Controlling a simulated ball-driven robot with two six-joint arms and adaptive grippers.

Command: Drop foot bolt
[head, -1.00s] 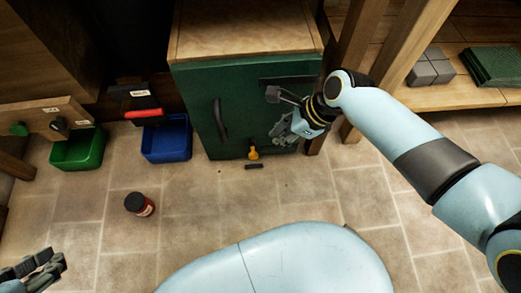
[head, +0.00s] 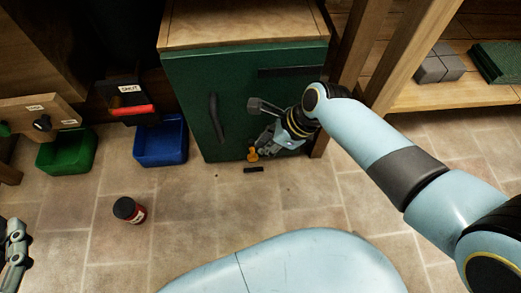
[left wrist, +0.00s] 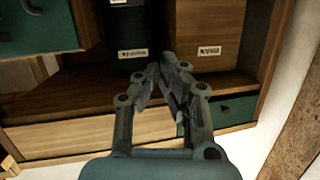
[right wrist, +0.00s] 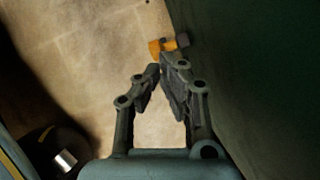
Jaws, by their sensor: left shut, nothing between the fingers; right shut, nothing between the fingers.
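The yellow foot bolt (head: 253,154) sits at the bottom edge of the green cabinet door (head: 200,105). It also shows in the right wrist view (right wrist: 168,45), with a dark end against the door. My right gripper (head: 262,143) is shut and empty, low by the door and close to the bolt. In the right wrist view its fingertips (right wrist: 160,68) point at the bolt, just short of it; I cannot tell whether they touch. My left gripper (head: 14,232) is shut and empty at the left edge, far from the bolt; its fingers also show in the left wrist view (left wrist: 160,78).
A short dark strip (head: 253,169) lies on the floor below the bolt. The door has a dark upright handle (head: 216,118). Blue (head: 162,150) and green (head: 68,158) bins stand left. A red jar with a dark lid (head: 130,210) stands on otherwise clear tiles.

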